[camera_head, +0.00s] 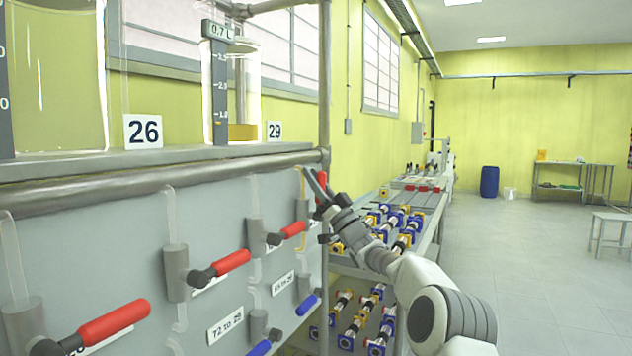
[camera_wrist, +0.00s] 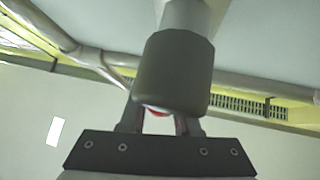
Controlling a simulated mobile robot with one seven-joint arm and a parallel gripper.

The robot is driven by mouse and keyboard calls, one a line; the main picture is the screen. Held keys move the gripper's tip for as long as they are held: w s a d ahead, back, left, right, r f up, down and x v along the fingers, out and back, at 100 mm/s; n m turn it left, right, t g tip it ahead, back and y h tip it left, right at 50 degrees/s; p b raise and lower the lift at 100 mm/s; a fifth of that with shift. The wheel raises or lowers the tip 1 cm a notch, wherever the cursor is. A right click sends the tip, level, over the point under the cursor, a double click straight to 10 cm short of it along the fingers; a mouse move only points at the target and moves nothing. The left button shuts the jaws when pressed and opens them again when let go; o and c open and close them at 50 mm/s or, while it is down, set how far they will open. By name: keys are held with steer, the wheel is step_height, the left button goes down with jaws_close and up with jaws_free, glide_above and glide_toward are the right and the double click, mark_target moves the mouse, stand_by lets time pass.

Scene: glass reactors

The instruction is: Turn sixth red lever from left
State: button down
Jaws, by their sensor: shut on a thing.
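Three red levers show clearly on the grey panel in the head view: a near one (camera_head: 115,322), a middle one (camera_head: 230,262) and a farther one (camera_head: 293,229). Another red lever (camera_head: 322,179) shows at the panel's far end, partly hidden by my gripper (camera_head: 316,187). My gripper is shut on this far lever. In the wrist view, a bit of red (camera_wrist: 155,114) shows between my fingers (camera_wrist: 162,124), behind a grey valve body (camera_wrist: 178,72) that hides most of the lever. Which number this lever has from the left cannot be told.
Blue levers (camera_head: 307,304) sit lower on the panel. A pipe rail (camera_head: 200,177) runs along its top, and a vertical post (camera_head: 324,90) stands close to my gripper. A rack with colored fittings (camera_head: 400,225) stands beyond.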

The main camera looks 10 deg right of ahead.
steer(key=shift+s+a+n+g+y, duration=0.15)
steer(key=shift+n+g+y, duration=0.15)
steer(key=shift+n+y, duration=0.25)
steer(key=shift+s+a+n+g+y, duration=0.15)
steer(key=shift+n+g+y, duration=0.15)
steer(key=shift+n+y, duration=0.25)
steer(key=c, duration=0.6)
jaws_free()
steer(key=shift+d, duration=0.1)
steer(key=p+v, duration=0.1)
steer(key=v, duration=1.6)
steer(key=shift+s, duration=0.25)
